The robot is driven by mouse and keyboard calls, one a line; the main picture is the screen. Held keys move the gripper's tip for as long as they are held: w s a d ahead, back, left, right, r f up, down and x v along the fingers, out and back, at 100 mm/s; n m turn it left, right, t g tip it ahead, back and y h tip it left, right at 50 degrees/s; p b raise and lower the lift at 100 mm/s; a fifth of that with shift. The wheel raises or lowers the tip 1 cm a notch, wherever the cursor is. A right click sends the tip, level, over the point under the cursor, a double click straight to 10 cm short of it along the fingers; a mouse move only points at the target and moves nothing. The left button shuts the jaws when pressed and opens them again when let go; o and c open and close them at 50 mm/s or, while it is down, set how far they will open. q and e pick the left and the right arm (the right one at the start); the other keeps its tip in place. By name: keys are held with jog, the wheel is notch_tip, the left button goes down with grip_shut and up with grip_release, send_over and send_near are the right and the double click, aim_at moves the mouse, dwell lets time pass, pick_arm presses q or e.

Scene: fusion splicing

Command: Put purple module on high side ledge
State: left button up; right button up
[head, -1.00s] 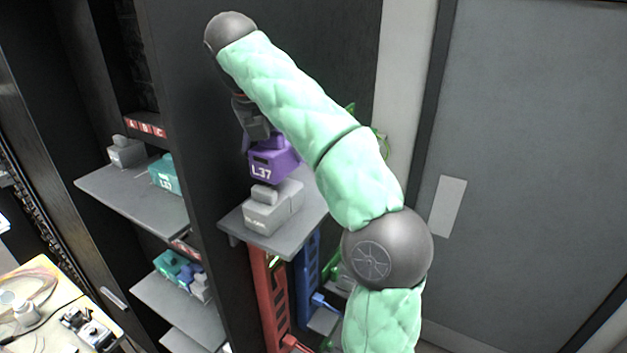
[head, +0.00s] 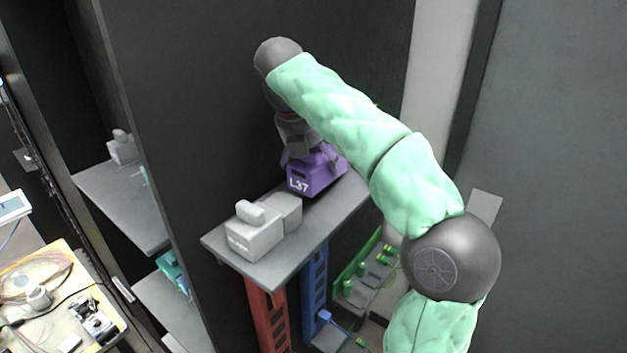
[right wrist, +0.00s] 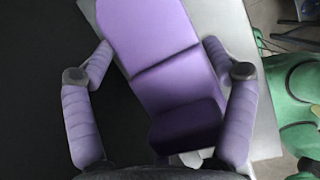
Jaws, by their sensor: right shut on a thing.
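The purple module (head: 317,173), marked L37, is in my right gripper (head: 300,158) at the upper side ledge (head: 290,262) on the dark cabinet's side. The module is over the back part of the grey ledge, behind a grey block; whether its base touches the ledge I cannot tell. In the right wrist view, the purple module (right wrist: 165,55) lies between the two padded fingers of my right gripper (right wrist: 160,95), with the ledge (right wrist: 240,50) beneath it. My left gripper is not in view.
A grey block module (head: 262,228) stands at the ledge's front. Red (head: 267,315) and blue (head: 314,280) racks stand below the ledge, with a green board (head: 365,270) beside them. Cabinet shelves (head: 125,205) are at left, and a cluttered table (head: 60,300) is at lower left.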

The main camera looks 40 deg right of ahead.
jog(key=f, duration=0.1)
jog(key=a+f, duration=0.1)
jog(key=f, duration=0.1)
jog(key=shift+s, duration=0.15)
jog(key=shift+f, duration=0.25)
jog(key=shift+d, duration=0.3)
jog(key=shift+f+b, duration=0.1)
jog(key=shift+b, duration=0.2)
jog(key=o, duration=1.2)
jog(key=shift+a, duration=0.2)
jog(key=shift+c, duration=0.2)
jog(key=shift+d, duration=0.1)
jog(key=p+v, duration=0.2)
jog(key=v, duration=1)
